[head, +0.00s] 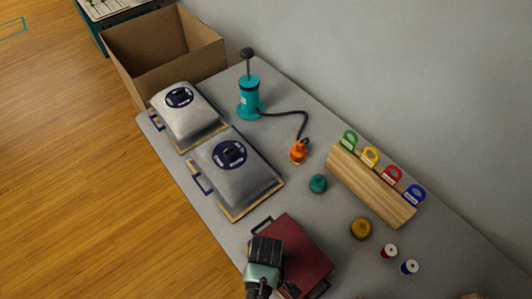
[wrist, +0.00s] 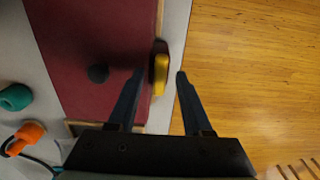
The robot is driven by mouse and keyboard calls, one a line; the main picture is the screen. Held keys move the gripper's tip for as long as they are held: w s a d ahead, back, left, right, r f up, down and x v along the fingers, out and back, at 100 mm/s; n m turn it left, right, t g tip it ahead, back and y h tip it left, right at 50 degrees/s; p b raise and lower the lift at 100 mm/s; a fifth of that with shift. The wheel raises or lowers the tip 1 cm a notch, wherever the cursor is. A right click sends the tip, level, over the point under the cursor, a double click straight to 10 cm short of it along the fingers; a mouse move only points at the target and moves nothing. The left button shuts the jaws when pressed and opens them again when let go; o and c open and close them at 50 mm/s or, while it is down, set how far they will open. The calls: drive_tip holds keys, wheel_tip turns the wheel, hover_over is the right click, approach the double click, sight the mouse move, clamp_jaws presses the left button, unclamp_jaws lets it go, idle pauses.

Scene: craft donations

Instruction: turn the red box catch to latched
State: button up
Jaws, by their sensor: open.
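The dark red box (head: 305,252) lies near the front edge of the grey table, with black handles at its ends. It fills the left of the wrist view (wrist: 85,40), where a dark round spot shows on its face. The yellow catch (wrist: 160,75) sits at the box's edge beside the floor side; its exact setting I cannot tell. My gripper (head: 264,262) is over the box's front side and covers part of it in the head view. In the wrist view my gripper (wrist: 161,74) is open, one finger on either side of the catch, apparently empty.
Two grey bags (head: 240,178) with blue valves lie behind the box, near a cardboard box (head: 163,50). A teal pump (head: 249,97) has a hose to an orange nozzle (head: 298,152). A wooden rack (head: 365,185), balls and spools (head: 389,251) stand toward the wall.

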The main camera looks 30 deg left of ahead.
clamp_jaws()
drive_tip(key=shift+r+m, duration=0.1)
drive_tip(key=shift+m, duration=0.3)
drive_tip(key=m+p, duration=0.2)
drive_tip(key=m, duration=0.1)
drive_tip(key=shift+m, duration=0.3)
drive_tip(key=m+p, duration=0.1)
drive_tip(key=m, duration=0.3)
drive_tip(key=shift+m+p, duration=0.3)
drive_tip(key=m+p, duration=0.1)
drive_tip(key=m, duration=0.3)
drive_tip(key=shift+m, duration=0.3)
drive_tip(key=shift+m+p, duration=0.3)
drive_tip(key=shift+m, duration=1.9)
